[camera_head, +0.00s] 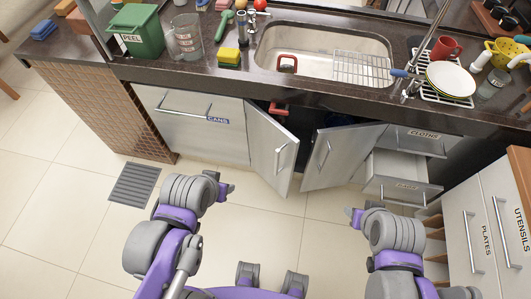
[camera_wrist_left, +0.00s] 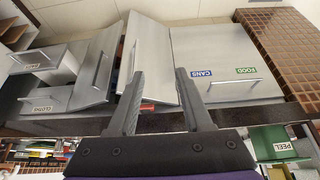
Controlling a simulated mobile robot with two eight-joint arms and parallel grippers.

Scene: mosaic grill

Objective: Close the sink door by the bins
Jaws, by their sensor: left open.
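The sink cabinet below the counter has two doors, both ajar. The left door (camera_head: 270,148), beside the panel labelled CANS, swings out with its bar handle facing right. The right door (camera_head: 340,157) also stands open, angled toward it. In the left wrist view, which is upside down, the door by the bins (camera_wrist_left: 152,55) appears between the finger tips. My left gripper (camera_head: 228,188) is open and empty, left of that door's lower part and apart from it in the head view. My right gripper (camera_head: 355,214) is below the right door; its fingers are too small to judge.
The closed CANS bin front (camera_head: 190,115) is left of the doors. An open drawer (camera_head: 403,172) juts out at right, near the PLATES and UTENSILS cabinets (camera_head: 490,225). A grey floor grate (camera_head: 135,183) lies at left. Floor in front is clear.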

